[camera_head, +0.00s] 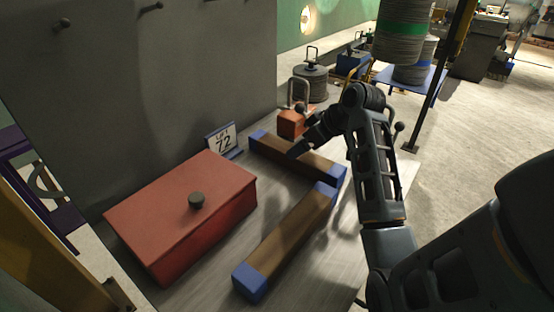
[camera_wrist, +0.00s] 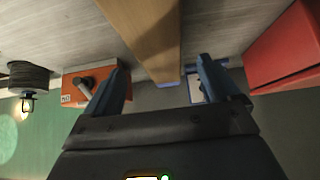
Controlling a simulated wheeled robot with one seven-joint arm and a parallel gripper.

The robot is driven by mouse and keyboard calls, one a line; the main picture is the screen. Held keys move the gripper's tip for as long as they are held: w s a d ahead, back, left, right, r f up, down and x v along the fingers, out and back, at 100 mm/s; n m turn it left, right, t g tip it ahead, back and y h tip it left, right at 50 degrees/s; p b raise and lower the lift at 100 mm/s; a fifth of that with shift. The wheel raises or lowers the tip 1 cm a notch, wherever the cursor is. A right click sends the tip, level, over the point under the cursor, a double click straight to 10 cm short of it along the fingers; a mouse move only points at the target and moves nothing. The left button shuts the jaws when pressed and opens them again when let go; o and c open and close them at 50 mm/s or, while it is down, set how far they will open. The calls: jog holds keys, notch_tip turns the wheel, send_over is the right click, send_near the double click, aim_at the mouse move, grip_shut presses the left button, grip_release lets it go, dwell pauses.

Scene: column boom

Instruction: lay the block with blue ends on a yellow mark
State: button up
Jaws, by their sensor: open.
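Two long brown blocks with blue ends lie on a grey bench. The far block (camera_head: 315,166) runs across, and the near block (camera_head: 285,235) runs toward the front; they meet, or almost meet, at the right corner. My gripper (camera_head: 297,146) is at the far block, near its middle. In the wrist view my gripper (camera_wrist: 160,82) is open, its two fingers on either side of a brown block (camera_wrist: 148,35), with a strip of blue at its far end. Whether the fingers touch it I cannot tell. No yellow mark is seen on the bench.
A red box with a dark knob (camera_head: 180,215) stands left of the blocks. A grey wall (camera_head: 160,80) rises at the back left.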

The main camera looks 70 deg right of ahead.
jog(key=shift+p+x, duration=0.45)
jog(key=shift+x, duration=3.1)
jog(key=c, duration=1.6)
jog(key=shift+o, duration=0.2)
notch_tip(320, 180, up, 18)
jog(key=shift+b, duration=0.45)
